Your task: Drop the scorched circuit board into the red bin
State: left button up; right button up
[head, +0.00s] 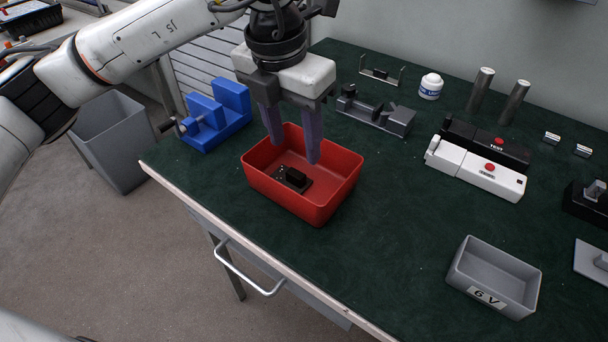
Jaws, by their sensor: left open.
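The red bin (332,202) stands on the green bench top near its left front edge. A small dark circuit board (293,181) with a black block on it lies on the floor of the bin; scorch marks are too small to make out. My left gripper (293,152) is above the bin, pointing down, with its two fingers apart and nothing between them. The fingertips are above the board and not touching it, as far as I can tell. My right gripper is not in view.
A blue vise (216,115) stands left of the bin. Dark fixtures (376,113) are behind it. White and black test boxes (476,170) stand to the right. A grey tray (495,275) marked 6 V is at the front right. Bench between bin and tray is clear.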

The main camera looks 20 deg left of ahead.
pick_arm(q)
notch_tip(320, 180, up, 10)
jog(key=s, duration=0.1)
jog(key=shift+s+a+r, duration=0.15)
jog(key=shift+s+a, duration=0.1)
dwell(0.4)
